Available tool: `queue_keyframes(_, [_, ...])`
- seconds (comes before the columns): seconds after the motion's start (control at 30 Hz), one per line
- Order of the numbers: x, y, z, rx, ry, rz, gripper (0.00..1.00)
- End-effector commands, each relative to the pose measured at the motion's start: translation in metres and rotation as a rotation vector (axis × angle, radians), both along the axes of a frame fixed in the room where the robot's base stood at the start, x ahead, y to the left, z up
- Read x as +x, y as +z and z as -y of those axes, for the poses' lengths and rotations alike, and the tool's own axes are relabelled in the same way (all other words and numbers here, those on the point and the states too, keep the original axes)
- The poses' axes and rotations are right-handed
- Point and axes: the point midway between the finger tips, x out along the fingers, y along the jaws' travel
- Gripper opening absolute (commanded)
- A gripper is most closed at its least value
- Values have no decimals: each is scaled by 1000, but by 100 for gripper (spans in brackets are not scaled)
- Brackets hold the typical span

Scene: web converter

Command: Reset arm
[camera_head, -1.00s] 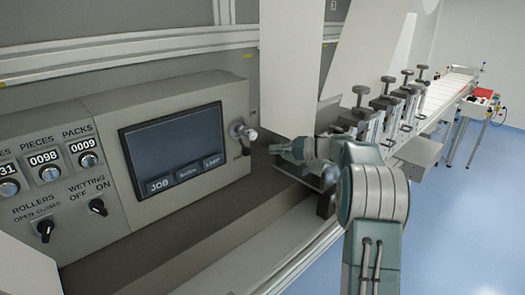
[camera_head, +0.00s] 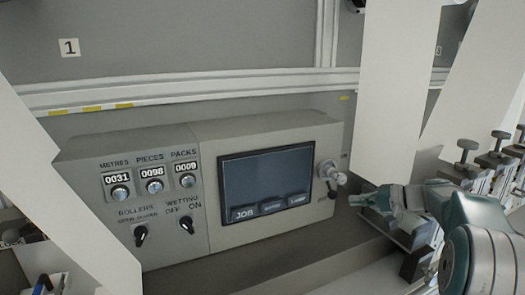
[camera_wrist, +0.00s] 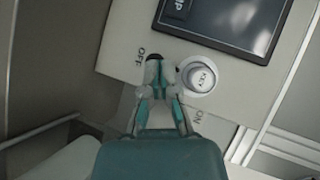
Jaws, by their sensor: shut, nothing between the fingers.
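My gripper (camera_head: 362,200) is shut and empty, in front of the lower right corner of the control panel in the head view. In the head view a grey knob (camera_head: 330,174) sits right of the dark screen (camera_head: 268,180), a little above and left of my fingertips. My arm comes in from the right.
The control panel (camera_head: 206,237) carries METRES, PIECES and PACKS counters and the ROLLERS and WETTING switches. White sheets (camera_head: 395,85) hang at the right, and another white sheet (camera_head: 55,205) slants at the left. Clamps (camera_head: 467,150) line the right side.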

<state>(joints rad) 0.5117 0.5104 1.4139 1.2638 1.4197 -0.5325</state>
Motion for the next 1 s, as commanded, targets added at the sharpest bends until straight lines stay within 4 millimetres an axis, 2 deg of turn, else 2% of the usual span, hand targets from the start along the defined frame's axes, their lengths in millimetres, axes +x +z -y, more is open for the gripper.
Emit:
queue_keyframes(0.03, [-13,7,-19,-47,16,-25,0])
queue_keyframes(0.2, [-60,14,-65,-208,49,-116,0])
queue_keyframes(0.5, [-155,11,-117,-509,72,-202,0])
queue_keyframes(0.73, [-231,-2,-133,-743,67,-201,0])
queue_keyframes(1.0, [-309,-26,-131,-1002,41,-124,0])
